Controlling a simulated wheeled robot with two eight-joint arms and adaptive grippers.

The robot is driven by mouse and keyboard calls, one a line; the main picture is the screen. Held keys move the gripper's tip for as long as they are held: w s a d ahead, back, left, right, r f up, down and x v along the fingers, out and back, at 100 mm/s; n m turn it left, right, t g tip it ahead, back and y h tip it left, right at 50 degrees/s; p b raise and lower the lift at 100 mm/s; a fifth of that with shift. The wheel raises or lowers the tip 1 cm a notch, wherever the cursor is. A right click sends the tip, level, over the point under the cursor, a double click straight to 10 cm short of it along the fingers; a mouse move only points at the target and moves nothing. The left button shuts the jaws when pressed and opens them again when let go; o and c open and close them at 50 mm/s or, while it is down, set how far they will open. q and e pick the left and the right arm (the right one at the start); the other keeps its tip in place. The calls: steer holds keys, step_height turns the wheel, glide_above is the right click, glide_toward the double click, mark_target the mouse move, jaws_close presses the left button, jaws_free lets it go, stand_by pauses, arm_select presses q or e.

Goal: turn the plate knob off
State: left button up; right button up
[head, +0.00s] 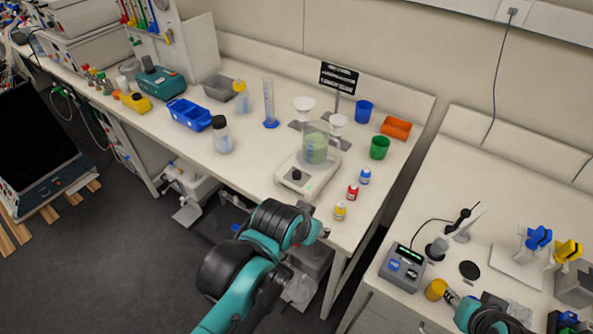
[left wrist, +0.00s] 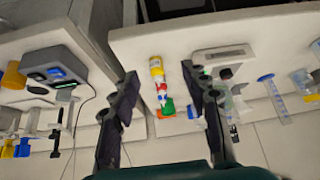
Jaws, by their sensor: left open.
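The hot plate (head: 291,180) is a white, flat unit on the middle bench. Its dark round knob (head: 296,174) is on the front face, with a small green light beside it. A glass beaker (head: 315,147) with green liquid stands on its top. In the left wrist view the plate (left wrist: 222,54) and knob (left wrist: 226,73) show just right of my fingers. My left gripper (left wrist: 160,75) is open and empty, fingers spread wide. In the head view its arm reaches up to the bench's front edge, and its fingertips are hidden. My right gripper is not clearly seen.
Yellow (head: 340,211), red (head: 352,193) and blue (head: 365,176) small bottles stand right of the plate. A green cup (head: 379,148) is behind them. A capped jar (head: 222,135) is to the left. Bare bench lies between jar and plate.

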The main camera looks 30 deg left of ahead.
arm_select(q)
steer(key=w+a+r+g+p, duration=0.1)
steer(key=w+a+r+p, duration=0.1)
steer(key=w+r, duration=0.2)
steer(key=g+p, duration=0.6)
steer(key=p, duration=0.3)
glide_above(297, 172)
step_height(297, 172, down, 2)
steer(key=shift+s+d+m, duration=0.15)
steer(key=shift+m, duration=0.25)
steer(key=shift+f, duration=0.3)
step_height(297, 172, down, 8)
steer(key=shift+r+b, duration=0.15)
steer(key=shift+b, duration=0.5)
jaws_close()
